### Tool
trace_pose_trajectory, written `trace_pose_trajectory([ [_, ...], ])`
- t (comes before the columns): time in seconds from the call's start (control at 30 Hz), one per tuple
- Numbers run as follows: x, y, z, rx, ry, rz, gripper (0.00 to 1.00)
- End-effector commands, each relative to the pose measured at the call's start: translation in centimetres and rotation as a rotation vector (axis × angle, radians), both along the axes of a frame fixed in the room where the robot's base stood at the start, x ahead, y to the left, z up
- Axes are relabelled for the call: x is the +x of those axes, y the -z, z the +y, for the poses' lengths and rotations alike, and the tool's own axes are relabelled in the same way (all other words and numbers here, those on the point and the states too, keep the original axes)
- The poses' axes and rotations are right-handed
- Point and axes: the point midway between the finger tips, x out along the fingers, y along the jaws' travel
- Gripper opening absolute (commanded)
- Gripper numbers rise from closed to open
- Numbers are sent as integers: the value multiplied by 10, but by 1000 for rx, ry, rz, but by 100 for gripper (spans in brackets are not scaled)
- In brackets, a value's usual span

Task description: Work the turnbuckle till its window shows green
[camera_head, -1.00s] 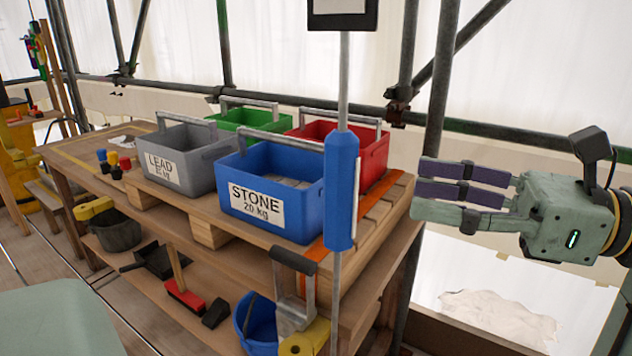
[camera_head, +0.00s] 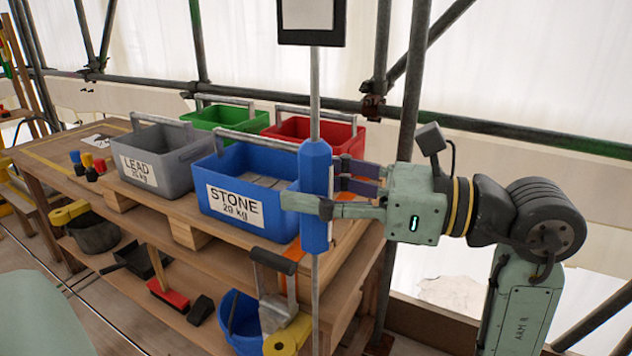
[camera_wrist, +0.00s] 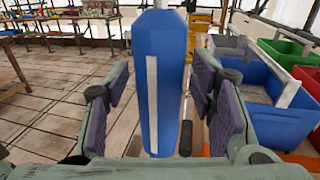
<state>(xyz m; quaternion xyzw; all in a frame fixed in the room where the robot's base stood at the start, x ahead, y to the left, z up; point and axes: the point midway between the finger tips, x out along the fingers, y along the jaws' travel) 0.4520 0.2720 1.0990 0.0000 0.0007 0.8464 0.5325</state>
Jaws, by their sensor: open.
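The turnbuckle (camera_head: 316,190) is an upright blue faceted barrel on a thin grey vertical rod. In the wrist view the barrel (camera_wrist: 168,90) stands between my open fingers and shows a long white window strip (camera_wrist: 152,105). I see no green in the strip. My gripper (camera_head: 318,190) reaches in from the right at barrel height. One finger passes in front of the barrel, and the others are partly hidden behind it. In the wrist view, gaps show between the barrel and the purple finger pads on both sides.
A framed panel (camera_head: 311,22) is on the rod above the barrel. Behind the rod, a wooden bench (camera_head: 190,270) carries a grey LEAD bin (camera_head: 160,150), a blue STONE bin (camera_head: 250,180), a green bin (camera_head: 225,117) and a red bin (camera_head: 345,137). Scaffold poles (camera_head: 405,80) stand behind.

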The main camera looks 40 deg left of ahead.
Motion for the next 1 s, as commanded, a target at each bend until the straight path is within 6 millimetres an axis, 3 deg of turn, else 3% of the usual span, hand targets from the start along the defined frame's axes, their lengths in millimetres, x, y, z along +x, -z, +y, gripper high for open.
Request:
trace_pose_trajectory([
  [0.77,0,0,0,0,0,0,3],
  [1.0,1,1,0,-1,-16,2,2],
])
